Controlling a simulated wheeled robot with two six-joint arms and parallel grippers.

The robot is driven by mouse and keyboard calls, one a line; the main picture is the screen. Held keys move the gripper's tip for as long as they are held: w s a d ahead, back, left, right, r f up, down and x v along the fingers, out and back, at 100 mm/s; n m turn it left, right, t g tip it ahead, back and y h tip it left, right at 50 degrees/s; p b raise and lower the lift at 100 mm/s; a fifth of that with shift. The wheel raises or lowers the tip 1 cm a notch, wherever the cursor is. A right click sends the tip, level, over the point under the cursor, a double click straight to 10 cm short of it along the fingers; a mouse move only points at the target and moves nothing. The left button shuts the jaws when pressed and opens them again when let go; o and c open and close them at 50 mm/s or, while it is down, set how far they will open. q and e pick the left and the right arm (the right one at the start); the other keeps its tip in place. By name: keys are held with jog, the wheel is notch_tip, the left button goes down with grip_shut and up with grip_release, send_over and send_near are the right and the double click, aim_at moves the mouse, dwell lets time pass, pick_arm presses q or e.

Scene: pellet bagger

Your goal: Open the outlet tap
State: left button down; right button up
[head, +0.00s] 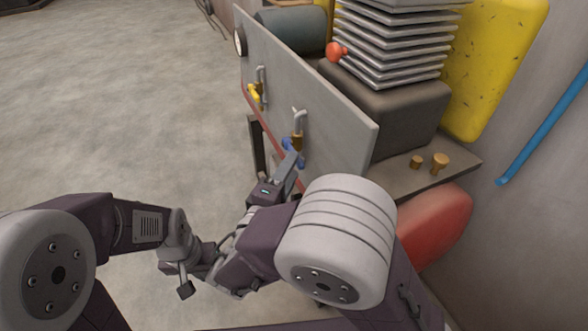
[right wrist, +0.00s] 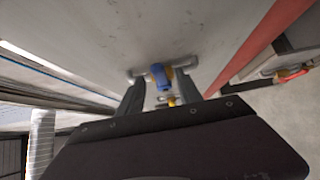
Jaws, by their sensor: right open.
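A tap with a blue handle (head: 288,148) and a brass body hangs from a bent pipe on the grey upright panel (head: 325,125). A second tap, with a yellow handle (head: 254,94), is farther left on that panel. Which is the outlet tap is not marked. My right gripper (head: 292,160) is at the blue handle and partly covers it. In the right wrist view, the blue handle (right wrist: 159,75) shows between the two open fingers (right wrist: 160,90); contact cannot be told. My left gripper (head: 184,278) is low over the floor, away from the taps; its jaws are unclear.
Behind the panel stand a ribbed grey stack (head: 395,45) with a red knob (head: 336,52), and brass knobs (head: 438,162) on a ledge. A red tank (head: 440,225) is below right. A blue pipe (head: 545,125) runs along the wall. Floor at left is clear.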

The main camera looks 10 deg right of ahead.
jog(key=shift+x, duration=0.9)
grip_shut()
dwell(0.8)
